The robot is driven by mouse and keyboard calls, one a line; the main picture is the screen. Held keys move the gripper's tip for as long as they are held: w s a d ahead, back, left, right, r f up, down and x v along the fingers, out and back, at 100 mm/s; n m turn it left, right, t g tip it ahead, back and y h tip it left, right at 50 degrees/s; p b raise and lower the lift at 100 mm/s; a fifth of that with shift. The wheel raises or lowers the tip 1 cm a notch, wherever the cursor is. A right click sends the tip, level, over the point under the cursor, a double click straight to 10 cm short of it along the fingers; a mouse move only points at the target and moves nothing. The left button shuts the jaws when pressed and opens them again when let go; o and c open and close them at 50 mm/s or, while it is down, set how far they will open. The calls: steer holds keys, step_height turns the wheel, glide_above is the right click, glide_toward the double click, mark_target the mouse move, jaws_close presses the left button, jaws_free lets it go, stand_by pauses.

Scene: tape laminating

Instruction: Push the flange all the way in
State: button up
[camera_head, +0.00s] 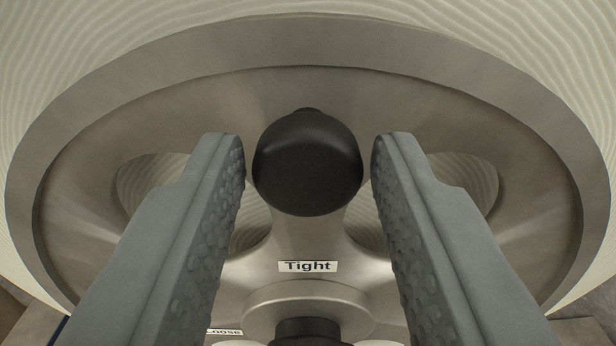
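The flange (110,115) is a large round grey metal wheel with a raised rim, spokes and oval openings. It fills most of the view. A black rounded knob (307,165) stands out from its upper spoke. A "Tight" label (307,266) is on the spoke below the knob. My gripper (308,165) is open, with one grey studded finger on each side of the knob. The fingertips look close to the knob's sides, with narrow gaps. How far the flange sits in cannot be told.
A cream-coloured roll surface (60,40) with wavy lines lies behind the flange and shows through its openings. A round hub with a black centre piece (307,328) is at the bottom. A partly hidden "Loose" label (224,331) is beside it.

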jaws_close()
steer(key=shift+w+r, duration=0.1)
steer(key=shift+w, duration=1.85)
steer(key=shift+o, duration=2.2)
jaws_free()
steer(key=s, duration=1.7)
steer(key=shift+s+a, duration=0.15)
steer(key=shift+a, duration=0.1)
